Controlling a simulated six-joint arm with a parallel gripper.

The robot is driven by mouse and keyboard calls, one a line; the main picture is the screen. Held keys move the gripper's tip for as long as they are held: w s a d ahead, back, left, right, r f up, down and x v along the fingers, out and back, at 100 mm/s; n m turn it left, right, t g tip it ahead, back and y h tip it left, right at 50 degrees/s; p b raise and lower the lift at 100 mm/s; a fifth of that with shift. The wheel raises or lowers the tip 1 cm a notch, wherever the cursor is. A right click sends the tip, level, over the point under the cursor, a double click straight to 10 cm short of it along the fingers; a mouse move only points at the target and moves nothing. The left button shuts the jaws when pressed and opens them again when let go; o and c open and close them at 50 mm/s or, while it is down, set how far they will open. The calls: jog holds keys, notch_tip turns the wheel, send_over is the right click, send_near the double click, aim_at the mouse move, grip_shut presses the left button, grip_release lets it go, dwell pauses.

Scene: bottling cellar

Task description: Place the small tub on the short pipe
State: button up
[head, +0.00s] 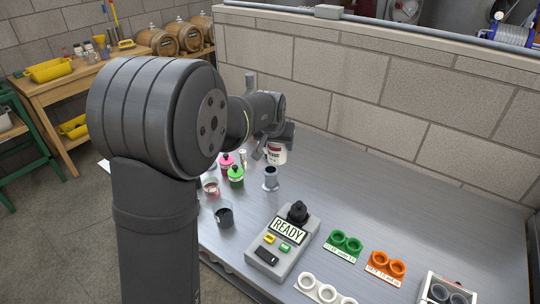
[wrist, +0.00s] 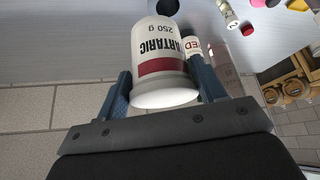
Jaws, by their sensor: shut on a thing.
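The small white tub (head: 277,154), with a dark red band and the words "TARTARIC 250 g", is held by my gripper (head: 267,150) near the wall side of the table. In the wrist view the tub (wrist: 160,55) sits between the two blue-grey fingers (wrist: 160,80), which are shut on it. A dark round opening (wrist: 168,6), perhaps the pipe's, shows beyond the tub in the wrist view.
A "READY" box (head: 283,243) and green (head: 346,243) and orange (head: 386,263) ring holders lie nearer. A block wall (head: 400,100) bounds the back.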

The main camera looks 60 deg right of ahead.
aim_at(270, 153)
jog(key=w, duration=0.1)
jog(key=w+f, duration=0.1)
jog(key=shift+w+d+f, duration=0.15)
jog(key=shift+w+f, duration=0.15)
jog(key=shift+w, duration=0.1)
jog(key=shift+f, duration=1.95)
jog(key=shift+f, duration=0.1)
jog(key=o, duration=1.2)
jog(key=shift+f, duration=0.1)
jog(key=shift+s+r, duration=0.1)
jog(key=shift+r, duration=0.4)
jog(key=v, duration=1.1)
jog(key=shift+a, duration=0.25)
